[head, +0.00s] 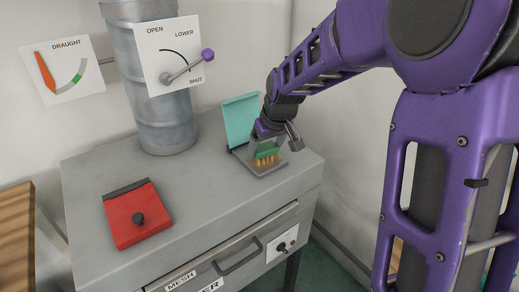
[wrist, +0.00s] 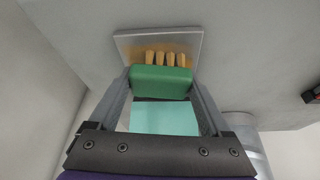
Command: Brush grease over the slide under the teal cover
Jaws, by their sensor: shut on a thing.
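The teal cover (head: 241,121) stands raised at the back of the grey slide (head: 271,168) on the cabinet's right side. In the wrist view the teal cover (wrist: 165,118) shows below the brush, and the slide (wrist: 190,38) shows beyond it. My gripper (head: 265,141) is shut on the green brush (head: 266,150), which has yellow bristles. The brush (wrist: 161,82) spans between both fingers in the wrist view. Its bristles are at the slide, where a yellow-brown patch shows around them. I cannot tell how firmly they touch.
A red cover (head: 131,214) with a black knob lies closed on the cabinet top (head: 85,180) at the left. A metal pipe (head: 165,125) rises at the back, with a lever panel (head: 160,72) before it. A drawer handle (head: 240,258) is on the front.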

